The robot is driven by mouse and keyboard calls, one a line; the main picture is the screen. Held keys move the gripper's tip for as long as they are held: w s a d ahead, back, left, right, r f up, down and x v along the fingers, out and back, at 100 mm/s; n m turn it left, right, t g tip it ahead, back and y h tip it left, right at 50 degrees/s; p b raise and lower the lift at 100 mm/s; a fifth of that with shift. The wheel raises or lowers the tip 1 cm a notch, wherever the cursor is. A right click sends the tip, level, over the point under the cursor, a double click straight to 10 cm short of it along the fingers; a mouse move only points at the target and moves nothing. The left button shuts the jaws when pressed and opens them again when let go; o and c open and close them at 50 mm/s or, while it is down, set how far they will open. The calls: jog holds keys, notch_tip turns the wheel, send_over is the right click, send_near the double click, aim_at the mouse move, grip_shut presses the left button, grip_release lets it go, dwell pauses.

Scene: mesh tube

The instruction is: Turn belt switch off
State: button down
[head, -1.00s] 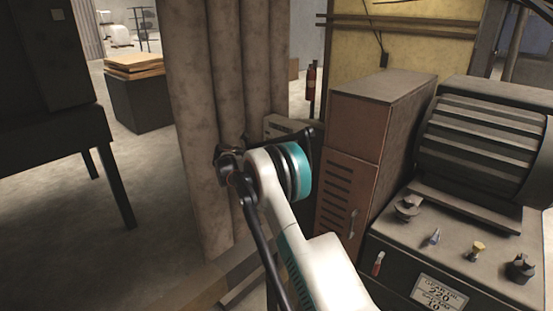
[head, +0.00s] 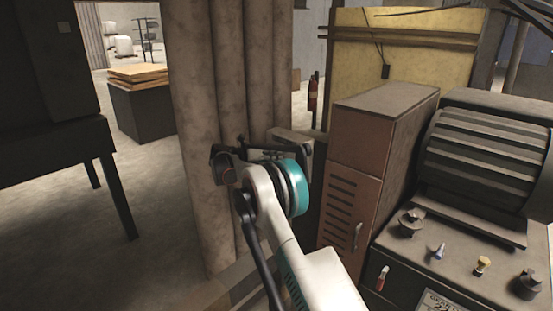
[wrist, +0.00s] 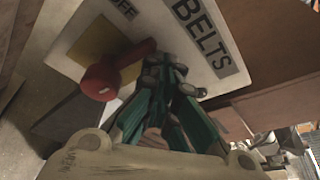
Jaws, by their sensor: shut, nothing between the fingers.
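The belt switch shows in the wrist view as a pale panel (wrist: 165,22) with a "BELTS" label (wrist: 212,38) and an "OFF" marking (wrist: 124,8) at the top. A red-knobbed lever (wrist: 101,80) sits on it, its arm running up and to the right. My gripper (wrist: 168,75) is shut, with its teal fingers just right of the lever and in front of the panel. Whether the fingers touch the lever I cannot tell. In the head view my gripper's end is mostly hidden behind my arm, near a pale box (head: 292,143) behind it.
A brown cabinet (head: 350,205) stands right of my arm. Beside it is a dark machine with a ribbed drum (head: 485,155) and several knobs. Thick vertical columns (head: 205,120) stand behind my arm. Open floor (head: 165,190) lies to the left.

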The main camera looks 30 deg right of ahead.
jog(key=shift+w+a+r, duration=0.1)
jog(key=shift+w+r, duration=0.1)
jog(key=shift+w, duration=0.1)
jog(key=shift+w+r, duration=0.1)
dwell(0.5)
jog(key=shift+a, duration=0.1)
